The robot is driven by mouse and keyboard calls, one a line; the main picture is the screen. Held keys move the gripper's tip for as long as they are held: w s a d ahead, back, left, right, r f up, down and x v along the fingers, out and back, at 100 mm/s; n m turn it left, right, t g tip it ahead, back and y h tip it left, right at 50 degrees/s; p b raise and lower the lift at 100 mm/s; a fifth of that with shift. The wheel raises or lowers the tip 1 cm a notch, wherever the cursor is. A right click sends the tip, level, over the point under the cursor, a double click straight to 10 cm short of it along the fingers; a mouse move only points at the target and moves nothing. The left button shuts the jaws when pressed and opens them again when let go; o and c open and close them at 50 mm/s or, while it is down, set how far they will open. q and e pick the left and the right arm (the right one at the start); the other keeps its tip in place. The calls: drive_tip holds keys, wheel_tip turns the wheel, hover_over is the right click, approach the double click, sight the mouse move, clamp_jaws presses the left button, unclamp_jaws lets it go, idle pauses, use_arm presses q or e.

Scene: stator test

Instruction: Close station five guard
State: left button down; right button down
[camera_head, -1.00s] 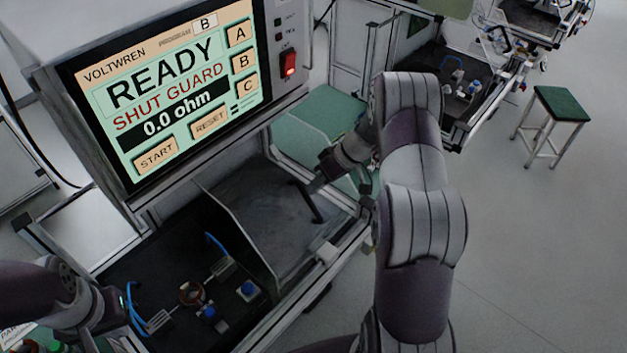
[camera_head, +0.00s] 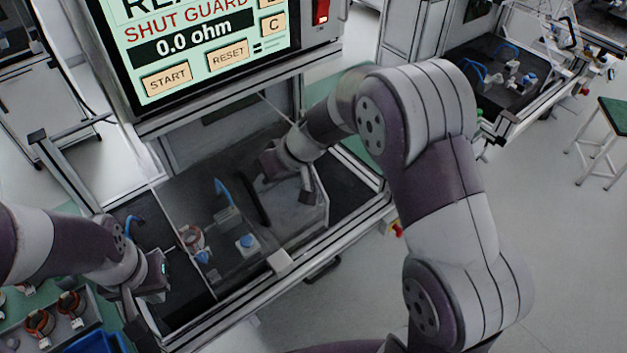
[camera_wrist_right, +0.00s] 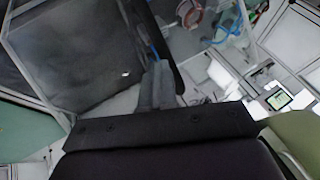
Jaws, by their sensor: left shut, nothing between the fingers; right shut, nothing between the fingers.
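The station's clear guard (camera_head: 290,225) is a see-through panel on the bench front. Its left edge runs just left of the copper-wound stator (camera_head: 190,238), which shows through it. The guard's black bar handle (camera_head: 254,195) stands upright near the middle. My right gripper (camera_head: 263,167) is shut and empty, close against the handle's right side. In the right wrist view its fingers (camera_wrist_right: 155,88) are beside the dark handle (camera_wrist_right: 165,45); contact is hard to tell. My left gripper (camera_head: 160,277) is shut and empty at the bay's left end. The tester screen (camera_head: 205,45) reads SHUT GUARD and 0.0 ohm.
A white block (camera_head: 280,260) sits on the front rail. A grey tray (camera_head: 62,318) with wound rings and a blue bin (camera_head: 97,341) are at lower left. The bay's dark floor (camera_head: 352,188) right of the guard is bare. A green stool (camera_head: 612,118) stands far right.

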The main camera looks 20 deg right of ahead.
drive_tip(key=s+a+b, duration=0.1)
drive_tip(key=s+a, duration=0.1)
drive_tip(key=a, duration=0.5)
drive_tip(key=s+a+b, duration=0.1)
drive_tip(key=s+a, duration=0.2)
drive_tip(key=a, duration=0.3)
drive_tip(key=shift+s+a, duration=0.3)
drive_tip(key=shift+a, duration=0.1)
